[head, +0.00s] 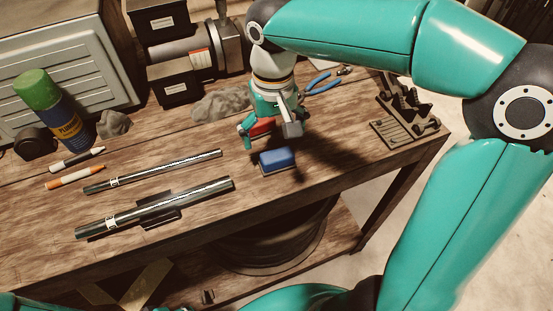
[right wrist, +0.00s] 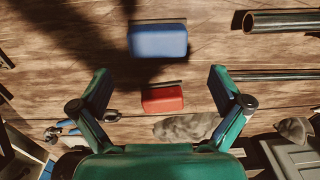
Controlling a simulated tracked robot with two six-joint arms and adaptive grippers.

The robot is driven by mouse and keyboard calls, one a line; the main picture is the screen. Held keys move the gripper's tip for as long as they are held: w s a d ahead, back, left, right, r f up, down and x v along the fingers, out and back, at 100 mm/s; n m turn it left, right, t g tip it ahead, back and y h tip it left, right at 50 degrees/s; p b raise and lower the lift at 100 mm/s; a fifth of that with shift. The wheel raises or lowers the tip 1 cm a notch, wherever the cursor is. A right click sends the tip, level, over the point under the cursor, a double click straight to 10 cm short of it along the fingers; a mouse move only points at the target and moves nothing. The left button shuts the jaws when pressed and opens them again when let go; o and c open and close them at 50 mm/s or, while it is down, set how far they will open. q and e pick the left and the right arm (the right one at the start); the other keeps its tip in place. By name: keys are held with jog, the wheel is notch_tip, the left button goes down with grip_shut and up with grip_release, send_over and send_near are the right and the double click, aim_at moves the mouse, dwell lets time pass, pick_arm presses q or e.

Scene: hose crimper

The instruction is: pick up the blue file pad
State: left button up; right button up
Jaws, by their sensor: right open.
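The blue file pad (head: 277,160) lies flat on the wooden bench near its front edge, and it also shows in the right wrist view (right wrist: 158,41) at the top centre. My right gripper (head: 268,136) is open and empty above the bench, just behind the blue pad in the head view. In the right wrist view its fingers (right wrist: 160,78) are spread wide, with the blue pad beyond the fingertips and not between them. A red block (right wrist: 162,98) lies on the bench, seen between the fingers; it is partly hidden in the head view (head: 262,127). My left gripper is not in view.
Two metal tubes (head: 155,170) (head: 150,210) lie left of the pad, the front one over a dark holder. Grey rags (head: 222,105), blue-handled pliers (head: 325,82) and a dark rack (head: 405,115) stand around. Bare wood surrounds the pad.

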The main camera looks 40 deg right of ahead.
aim_at(276, 151)
jog(key=shift+s+f, duration=0.15)
jog(key=shift+f, duration=1.4)
jog(key=shift+s+f, duration=0.15)
jog(key=shift+f, duration=1.35)
jog(key=c, duration=1.3)
